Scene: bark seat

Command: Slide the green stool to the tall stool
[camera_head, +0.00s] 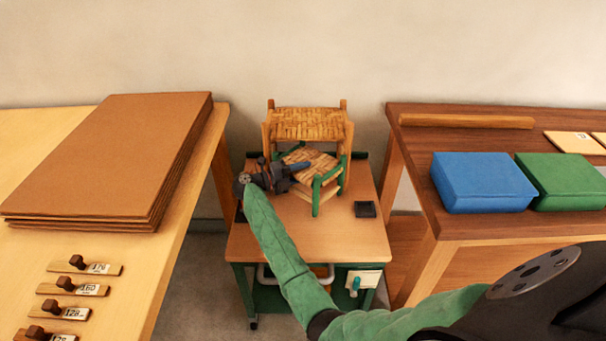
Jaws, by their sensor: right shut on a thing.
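The tall stool (308,123) has a woven bark seat and wooden legs, and stands at the back of a small wooden-topped cart (275,240). The green stool (315,163) is lower, with a woven seat and green legs, and stands in front of the tall stool, partly overlapping it in the picture. I cannot tell whether the two touch. My right gripper (298,172) reaches in from the lower right and is shut on the green stool at its left side. The gripper hides part of that side. My left gripper is not in view.
A small dark square block (365,209) lies on the cart's right side. A left table (190,225) holds stacked brown boards (110,160) and several labelled wooden pieces. A right table (420,160) holds a blue box (482,182), a green box (562,181) and a wooden bar (466,121).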

